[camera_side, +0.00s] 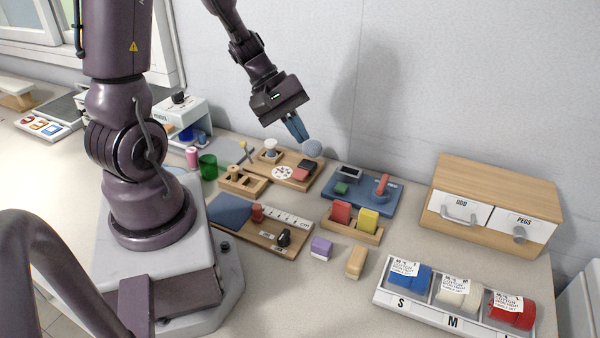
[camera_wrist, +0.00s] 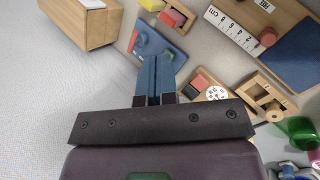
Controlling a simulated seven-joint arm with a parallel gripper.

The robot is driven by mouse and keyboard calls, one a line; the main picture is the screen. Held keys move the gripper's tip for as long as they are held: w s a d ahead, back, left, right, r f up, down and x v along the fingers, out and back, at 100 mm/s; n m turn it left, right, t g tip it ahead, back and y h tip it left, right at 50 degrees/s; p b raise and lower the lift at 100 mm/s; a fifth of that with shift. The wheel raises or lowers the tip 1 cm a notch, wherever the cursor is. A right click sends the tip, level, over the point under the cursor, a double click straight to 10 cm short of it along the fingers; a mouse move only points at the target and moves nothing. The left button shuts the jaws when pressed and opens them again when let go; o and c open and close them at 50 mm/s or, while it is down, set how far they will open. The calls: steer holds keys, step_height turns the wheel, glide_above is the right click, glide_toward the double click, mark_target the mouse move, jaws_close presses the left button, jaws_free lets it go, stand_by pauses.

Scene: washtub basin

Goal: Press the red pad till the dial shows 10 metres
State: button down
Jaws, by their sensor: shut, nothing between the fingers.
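The wooden board (camera_side: 262,171) at the back middle carries a round white dial (camera_side: 283,172) and a red pad (camera_side: 308,163) with a dark part beside it. In the wrist view the dial (camera_wrist: 216,93) and the red pad (camera_wrist: 203,83) show just right of my fingers, partly cut off by my gripper body. The dial's reading is too small to make out. My gripper (camera_side: 304,138) has blue fingers, shut together and empty, pointing down above the back of the board, apart from the pad. The fingertips also show in the wrist view (camera_wrist: 156,62).
A blue board (camera_side: 352,203) with a red handle stands to the right. A ruler board (camera_side: 265,238) lies in front. The wooden drawer box (camera_side: 490,180) is far right; the wall is close behind.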

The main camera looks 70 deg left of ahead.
mark_target(299, 174)
steer(key=w+a+f+n+t+y, duration=0.3)
steer(key=a+f+n+t+y, duration=0.1)
steer(key=a+n, duration=0.5)
steer(key=shift+w+a+f, duration=0.25)
steer(key=shift+a+f, duration=0.1)
steer(key=shift+f, duration=0.35)
steer(key=shift+f, duration=4.4)
steer(key=shift+f, duration=0.15)
steer(key=shift+f, duration=0.25)
